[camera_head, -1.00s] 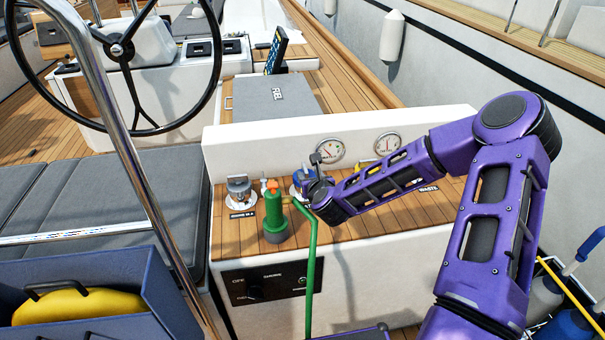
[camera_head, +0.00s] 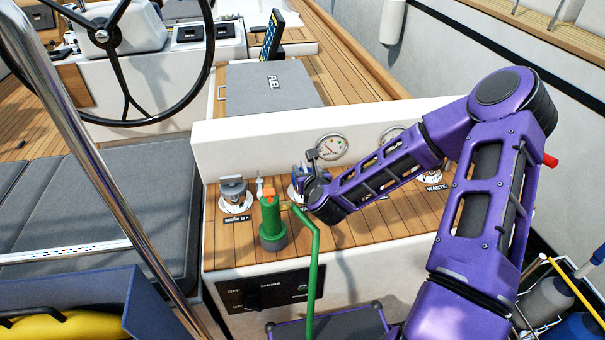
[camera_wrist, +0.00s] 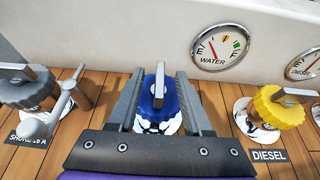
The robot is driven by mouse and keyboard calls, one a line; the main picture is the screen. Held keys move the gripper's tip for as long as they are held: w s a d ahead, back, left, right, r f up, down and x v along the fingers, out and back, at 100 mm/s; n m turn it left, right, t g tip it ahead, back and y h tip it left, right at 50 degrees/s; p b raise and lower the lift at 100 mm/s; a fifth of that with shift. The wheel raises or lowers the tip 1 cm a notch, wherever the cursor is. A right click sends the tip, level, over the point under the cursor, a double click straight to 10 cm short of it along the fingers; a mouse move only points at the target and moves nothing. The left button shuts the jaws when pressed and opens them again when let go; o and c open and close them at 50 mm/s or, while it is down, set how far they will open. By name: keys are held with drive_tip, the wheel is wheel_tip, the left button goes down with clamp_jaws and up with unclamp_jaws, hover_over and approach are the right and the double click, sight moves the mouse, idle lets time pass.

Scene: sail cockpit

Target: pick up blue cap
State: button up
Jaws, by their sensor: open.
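The blue cap (camera_wrist: 158,95) has a grey upright handle and sits on a white-and-chrome deck fitting below the water gauge (camera_wrist: 220,46). In the wrist view my gripper (camera_wrist: 160,92) is open, with one finger on each side of the cap. I cannot tell whether either finger touches it. In the head view the blue cap (camera_head: 298,184) shows only in part behind my wrist, and the gripper is mostly hidden there.
A grey cap (camera_wrist: 27,87) stands left of the gripper and a yellow cap (camera_wrist: 278,105) labelled diesel stands right. A white wall (camera_head: 250,144) rises behind.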

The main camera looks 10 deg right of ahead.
clamp_jaws()
idle(1.4)
